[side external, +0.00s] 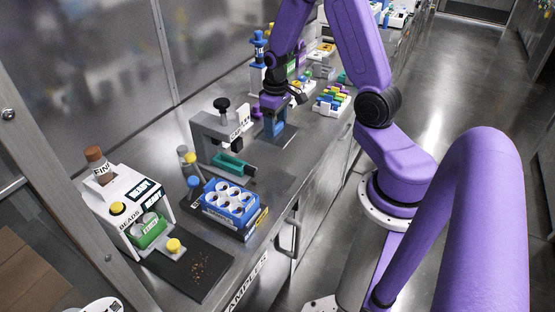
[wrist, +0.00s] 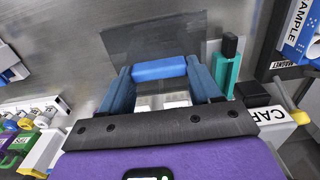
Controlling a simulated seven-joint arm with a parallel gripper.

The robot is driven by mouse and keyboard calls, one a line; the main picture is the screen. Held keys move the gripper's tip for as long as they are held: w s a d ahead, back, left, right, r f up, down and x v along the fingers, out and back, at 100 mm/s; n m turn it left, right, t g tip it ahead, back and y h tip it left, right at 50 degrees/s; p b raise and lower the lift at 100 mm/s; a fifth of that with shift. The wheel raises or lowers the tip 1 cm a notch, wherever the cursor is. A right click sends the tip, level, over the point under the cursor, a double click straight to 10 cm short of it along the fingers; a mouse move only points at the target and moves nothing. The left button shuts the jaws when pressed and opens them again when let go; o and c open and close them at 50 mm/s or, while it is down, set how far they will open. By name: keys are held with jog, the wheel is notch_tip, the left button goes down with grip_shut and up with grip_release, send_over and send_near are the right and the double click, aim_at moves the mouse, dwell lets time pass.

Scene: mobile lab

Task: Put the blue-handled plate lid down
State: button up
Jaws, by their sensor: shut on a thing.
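The lid's blue handle (wrist: 160,70) is a bar lying across between my two blue fingers in the wrist view. My gripper (wrist: 162,80) is shut on it. Pale patches (wrist: 162,102) show between the fingers behind the handle; I cannot tell whether they belong to the lid or something under it. A dark flat pad (wrist: 155,35) lies on the metal bench just beyond the fingertips. In the side view my gripper (side external: 275,124) points down over this pad, low above the bench. The lid cannot be made out there, and its gap to the pad is unclear.
A grey press with a black knob (side external: 222,104) and a teal part (side external: 235,165) stand close to my gripper. A blue rack (side external: 230,202) with white round holes and a bead dispenser (side external: 122,210) stand nearer the camera. Several coloured racks (side external: 333,98) stand beyond.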

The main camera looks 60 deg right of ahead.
jog(key=shift+f, duration=4.7)
jog(key=shift+f, duration=0.1)
jog(key=o, duration=1)
